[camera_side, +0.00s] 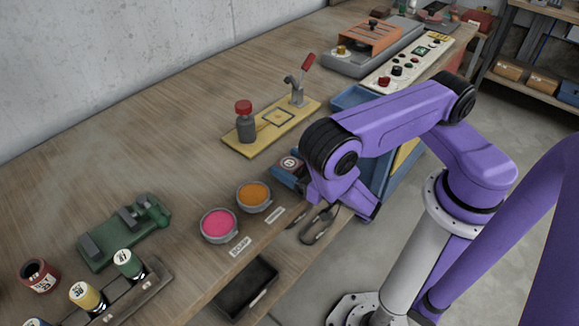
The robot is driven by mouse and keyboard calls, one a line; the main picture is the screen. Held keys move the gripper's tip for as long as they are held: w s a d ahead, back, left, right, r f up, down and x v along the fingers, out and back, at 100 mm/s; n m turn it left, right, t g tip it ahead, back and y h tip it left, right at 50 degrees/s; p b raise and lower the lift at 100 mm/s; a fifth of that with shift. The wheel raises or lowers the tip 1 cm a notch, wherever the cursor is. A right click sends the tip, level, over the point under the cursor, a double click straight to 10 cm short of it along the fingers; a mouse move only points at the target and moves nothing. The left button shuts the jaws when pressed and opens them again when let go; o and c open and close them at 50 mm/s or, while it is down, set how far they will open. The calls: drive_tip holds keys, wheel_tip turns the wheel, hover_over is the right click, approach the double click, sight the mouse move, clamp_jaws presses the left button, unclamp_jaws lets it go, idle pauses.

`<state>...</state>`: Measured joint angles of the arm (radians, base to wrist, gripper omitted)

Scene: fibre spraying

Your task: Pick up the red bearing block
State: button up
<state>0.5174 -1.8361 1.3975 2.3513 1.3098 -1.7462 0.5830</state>
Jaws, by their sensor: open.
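A small dark red block with a pale round mark (291,163), which looks like the bearing block, sits on the bench at the middle of the side view. A blue piece lies against its near side. My gripper (340,200) is open, close to the right and near side of the block. The purple wrist and hand hide most of the fingers, so I cannot tell whether they touch anything. Nothing is visibly held.
Pink (218,224) and orange (254,195) bowls stand left of my gripper. A yellow board (262,133) with a red-capped bottle and toggle clamp lies behind. A green fixture (122,231) and spool rack are at left. Dark tools (320,226) lie near the bench edge.

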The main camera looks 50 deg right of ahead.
drive_tip(key=shift+w, duration=0.3)
drive_tip(key=c, duration=0.9)
drive_tip(key=shift+c, duration=0.2)
drive_tip(key=shift+r, duration=0.2)
